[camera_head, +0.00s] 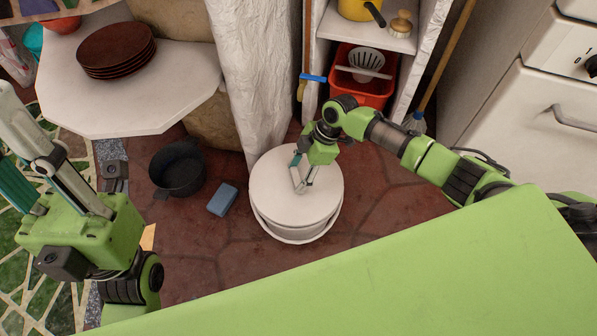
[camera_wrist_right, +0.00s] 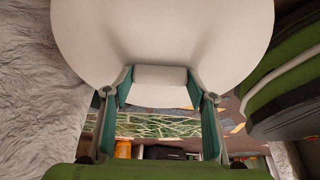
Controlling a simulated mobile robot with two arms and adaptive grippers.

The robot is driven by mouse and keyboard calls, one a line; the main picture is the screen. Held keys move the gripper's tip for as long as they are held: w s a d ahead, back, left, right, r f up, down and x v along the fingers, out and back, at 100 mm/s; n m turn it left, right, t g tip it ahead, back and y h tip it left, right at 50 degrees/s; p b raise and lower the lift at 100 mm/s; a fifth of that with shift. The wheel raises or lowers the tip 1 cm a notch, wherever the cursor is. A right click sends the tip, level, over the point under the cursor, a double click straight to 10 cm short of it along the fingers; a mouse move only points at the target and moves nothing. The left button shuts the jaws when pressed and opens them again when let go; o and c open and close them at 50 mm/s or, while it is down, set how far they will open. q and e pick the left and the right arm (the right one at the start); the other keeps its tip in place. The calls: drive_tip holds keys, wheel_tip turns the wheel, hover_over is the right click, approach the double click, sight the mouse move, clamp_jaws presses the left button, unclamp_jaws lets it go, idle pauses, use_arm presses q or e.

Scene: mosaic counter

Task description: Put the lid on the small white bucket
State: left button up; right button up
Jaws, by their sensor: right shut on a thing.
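The white round lid (camera_head: 268,190) shows from above in the head view, over the small white bucket (camera_head: 287,238). The bucket's lower rim shows as a pale crescent at the near side; the lid hides most of the bucket. I cannot tell whether lid and bucket touch. My right gripper (camera_head: 301,181) reaches down to the lid's middle and is shut on its handle. In the right wrist view the lid (camera_wrist_right: 160,30) fills the top, its block-shaped handle between my teal finger pads (camera_wrist_right: 160,88). My left gripper (camera_head: 35,165) is at the left, its fingers apart and empty.
A black pot (camera_head: 178,170) and a blue sponge (camera_head: 223,199) lie on the red stone floor left of the bucket. A white table (camera_head: 150,105) with brown plates (camera_head: 116,48) stands behind. A white curtain (camera_head: 258,75) and shelf with red bin (camera_head: 362,85) are close behind the bucket.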

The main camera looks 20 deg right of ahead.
idle(0.6)
drive_tip(key=shift+f, duration=0.1)
drive_tip(key=o, duration=1.7)
drive_tip(key=shift+o, duration=0.2)
